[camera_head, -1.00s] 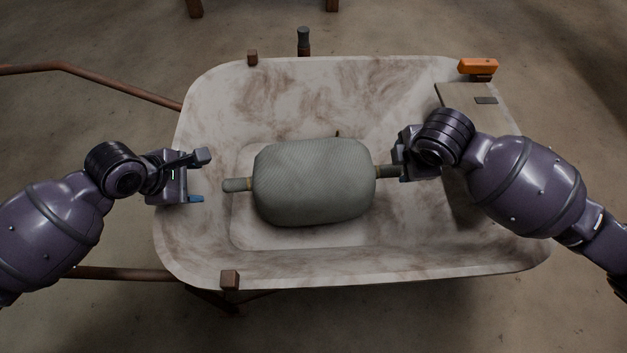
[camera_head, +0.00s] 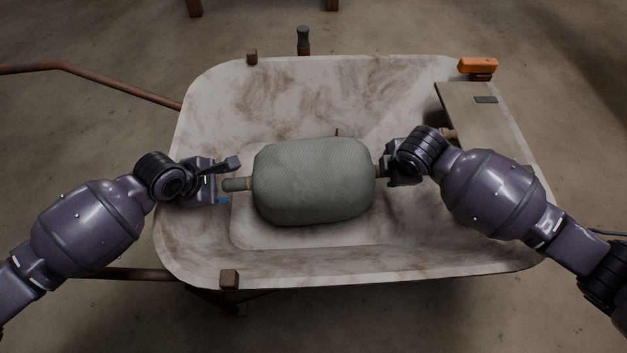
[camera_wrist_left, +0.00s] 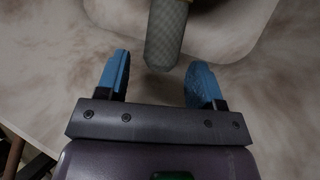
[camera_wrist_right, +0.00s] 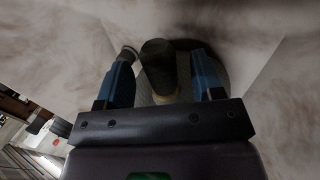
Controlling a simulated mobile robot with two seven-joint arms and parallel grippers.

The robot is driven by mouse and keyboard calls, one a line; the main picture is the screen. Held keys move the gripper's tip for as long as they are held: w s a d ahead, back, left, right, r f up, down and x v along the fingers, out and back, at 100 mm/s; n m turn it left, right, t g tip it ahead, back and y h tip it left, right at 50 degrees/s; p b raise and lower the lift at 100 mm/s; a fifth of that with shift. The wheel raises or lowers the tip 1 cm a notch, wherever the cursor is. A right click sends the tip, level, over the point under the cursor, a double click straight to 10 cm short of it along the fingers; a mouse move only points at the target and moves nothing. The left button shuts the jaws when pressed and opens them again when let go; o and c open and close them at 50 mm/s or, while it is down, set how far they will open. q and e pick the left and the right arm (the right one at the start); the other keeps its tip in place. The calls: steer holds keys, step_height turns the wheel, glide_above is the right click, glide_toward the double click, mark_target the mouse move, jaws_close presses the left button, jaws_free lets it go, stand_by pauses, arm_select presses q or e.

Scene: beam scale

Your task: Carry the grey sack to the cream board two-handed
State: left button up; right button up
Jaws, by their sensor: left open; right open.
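The grey sack (camera_head: 314,182) lies in the middle of the wheelbarrow tray, with a stubby grip at each end. My left gripper (camera_head: 230,182) is open at the sack's left grip (camera_head: 237,184). In the left wrist view the tip of this grip (camera_wrist_left: 165,45) sits just between the blue fingertips. My right gripper (camera_head: 385,169) is open at the sack's right end. In the right wrist view the dark right grip (camera_wrist_right: 158,65) stands between the open fingers. The cream board (camera_head: 470,103), with a dark patch, lies at the tray's right side, partly hidden by my right arm.
The pale, stained wheelbarrow tray (camera_head: 205,100) has sloping sides and a raised rim. An orange block (camera_head: 478,66) sits at its back right corner. A dark-topped upright handle (camera_head: 303,40) stands behind the rim. Brown blocks (camera_head: 230,279) sit on the rim.

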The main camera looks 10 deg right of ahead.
arm_select(q)
steer(key=shift+x, duration=1.2)
arm_select(e)
steer(key=shift+x, duration=1.25)
arm_select(q)
jaws_close()
arm_select(e)
jaws_close()
arm_select(q)
steer(key=shift+w+r, duration=0.2)
steer(key=shift+r, duration=0.15)
arm_select(e)
steer(key=shift+w+r, duration=0.15)
steer(key=shift+r, duration=0.15)
